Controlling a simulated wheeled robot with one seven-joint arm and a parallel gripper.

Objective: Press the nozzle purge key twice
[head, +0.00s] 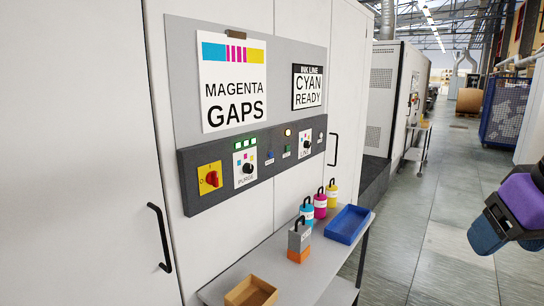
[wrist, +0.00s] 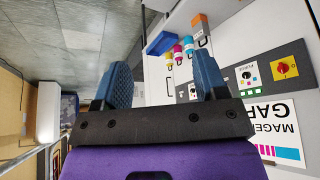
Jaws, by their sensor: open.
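The dark control strip (head: 225,185) runs along the white cabinet's grey panel. It holds a black knob on a white plate marked PURGE (head: 248,168), which also shows in the wrist view (wrist: 246,75). Right of it are a small blue button (head: 270,154), a small green button (head: 287,153) and a second black knob (head: 307,143). Their small labels are unreadable, so I cannot tell which is the nozzle purge key. My gripper (wrist: 163,80), purple with blue fingers, is open and empty. It also shows at the head view's right edge, well away from the panel.
A red switch on yellow (head: 210,178) is at the strip's left. Signs read MAGENTA GAPS (head: 233,85) and CYAN READY (head: 308,88). Below, a bench carries a blue tray (head: 347,225), coloured bottles (head: 320,203), a grey-orange block (head: 299,240) and a cardboard tray (head: 250,292). The aisle floor is clear.

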